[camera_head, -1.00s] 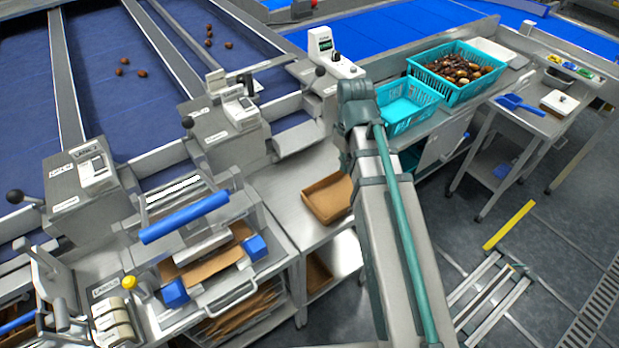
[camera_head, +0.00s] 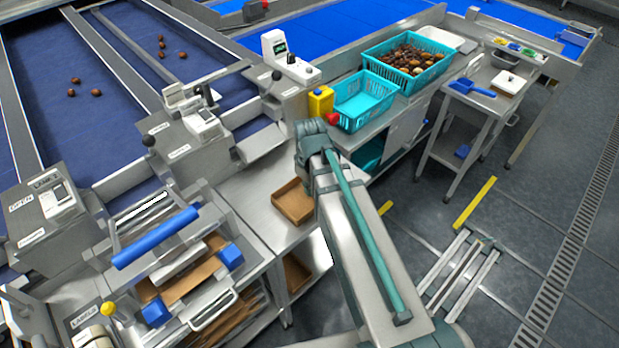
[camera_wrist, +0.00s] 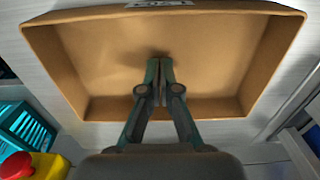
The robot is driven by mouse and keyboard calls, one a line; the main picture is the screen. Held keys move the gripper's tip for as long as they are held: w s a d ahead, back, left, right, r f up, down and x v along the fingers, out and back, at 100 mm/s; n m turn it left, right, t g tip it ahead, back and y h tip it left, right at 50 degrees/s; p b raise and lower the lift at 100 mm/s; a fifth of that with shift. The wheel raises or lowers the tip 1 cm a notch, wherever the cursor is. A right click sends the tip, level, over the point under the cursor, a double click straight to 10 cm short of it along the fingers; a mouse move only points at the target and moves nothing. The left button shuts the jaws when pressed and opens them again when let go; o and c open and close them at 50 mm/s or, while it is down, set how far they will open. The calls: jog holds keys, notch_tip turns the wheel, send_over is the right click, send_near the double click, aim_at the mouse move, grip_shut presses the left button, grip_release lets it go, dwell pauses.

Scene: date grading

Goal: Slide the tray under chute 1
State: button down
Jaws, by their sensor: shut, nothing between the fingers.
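A shallow brown cardboard tray (camera_head: 293,203) lies on the steel bench, left of my arm in the head view. In the wrist view the tray (camera_wrist: 240,107) fills most of the picture, empty, with a white label on its top rim. My gripper (camera_wrist: 160,72) is shut and empty, its fingertips over the tray's floor in the picture. I cannot tell whether they touch it. My arm hides the gripper in the head view. Metal chutes stand at the lane ends, one of them (camera_head: 262,142) behind the bench. I cannot read which is chute 1.
A yellow box (camera_head: 320,103) with a red button stands by my elbow in the picture. Teal crates stand behind, one empty (camera_head: 364,103), one holding dates (camera_head: 432,70). Another brown tray (camera_head: 297,272) is on the lower shelf. A blue-handled press (camera_head: 155,238) stands left.

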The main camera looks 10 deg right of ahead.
aim_at(273, 164)
jog(key=shift+w+a+r+p, duration=0.1)
jog(key=shift+w+a+p, duration=0.1)
jog(key=shift+w+a, duration=0.3)
jog(key=shift+w+a+f+p, duration=0.1)
jog(key=shift+w+a+p, duration=0.1)
jog(key=shift+w, duration=0.45)
jog(key=shift+w+a+r+p, duration=0.1)
jog(key=shift+w+a+p, duration=0.1)
jog(key=shift+w+a, duration=0.3)
jog(key=shift+w+d, duration=0.1)
jog(key=shift+d, duration=0.05)
jog(key=w+a, duration=0.2)
jog(key=w, duration=0.2)
jog(key=w+a, duration=0.2)
jog(key=w, duration=0.2)
jog(key=w+a+b, duration=0.1)
jog(key=w+a, duration=0.2)
jog(key=shift+w, duration=0.4)
jog(key=shift+s+d, duration=0.1)
